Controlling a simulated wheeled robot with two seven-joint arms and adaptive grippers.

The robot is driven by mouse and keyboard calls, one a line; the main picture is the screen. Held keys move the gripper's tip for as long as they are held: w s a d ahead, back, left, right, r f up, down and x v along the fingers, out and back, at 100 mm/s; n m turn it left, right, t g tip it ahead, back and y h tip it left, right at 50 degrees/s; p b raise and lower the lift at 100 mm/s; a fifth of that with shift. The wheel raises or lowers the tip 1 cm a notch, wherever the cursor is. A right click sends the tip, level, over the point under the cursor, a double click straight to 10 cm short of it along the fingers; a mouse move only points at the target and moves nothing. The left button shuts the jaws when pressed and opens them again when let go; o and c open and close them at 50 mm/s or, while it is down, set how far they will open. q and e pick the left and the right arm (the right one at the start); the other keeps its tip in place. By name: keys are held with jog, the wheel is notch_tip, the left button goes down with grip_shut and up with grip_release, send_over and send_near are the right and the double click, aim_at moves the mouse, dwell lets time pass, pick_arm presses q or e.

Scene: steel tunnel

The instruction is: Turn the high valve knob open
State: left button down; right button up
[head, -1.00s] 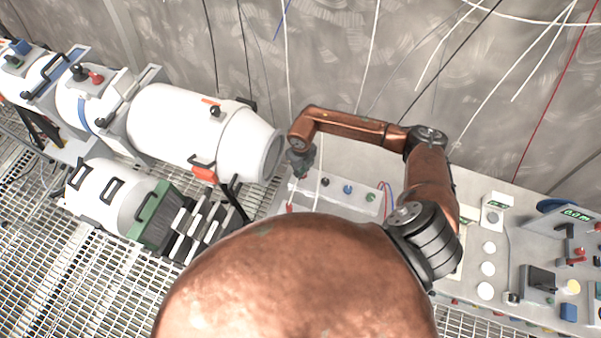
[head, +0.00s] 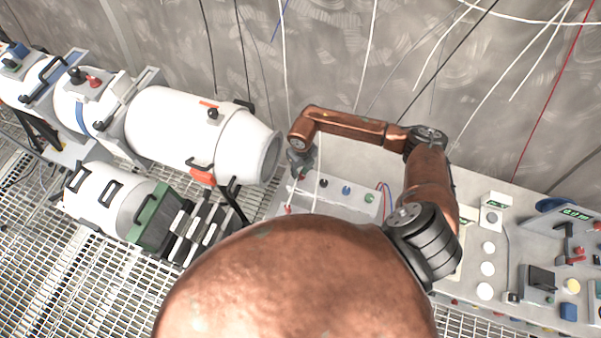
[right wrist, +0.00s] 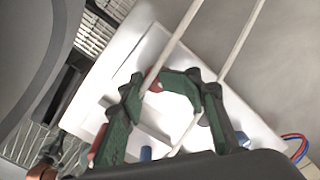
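A pale panel box (head: 335,207) below the wall carries several small knobs: a blue knob (head: 346,189), a green knob (head: 370,197) and a dark one. I cannot tell which is the high valve knob. My right gripper (head: 300,172) reaches down over the box's left end, by a red knob. In the right wrist view its dark green fingers (right wrist: 152,82) are apart, with a small red part (right wrist: 156,87) between their tips. I cannot tell whether they touch it. My left gripper is out of view.
A large white cylinder (head: 175,125) with an open grey end stands left of my right gripper. White cables hang from the wall, some crossing close to the fingers. A control desk (head: 510,245) with buttons lies at the right. Metal grating covers the floor.

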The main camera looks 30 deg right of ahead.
aim_at(302, 174)
jog(key=o, duration=0.3)
jog(key=shift+f, duration=0.15)
jog(key=shift+o, duration=0.2)
jog(key=shift+a, duration=0.1)
jog(key=shift+s, duration=0.1)
notch_tip(302, 174, up, 12)
dwell(0.8)
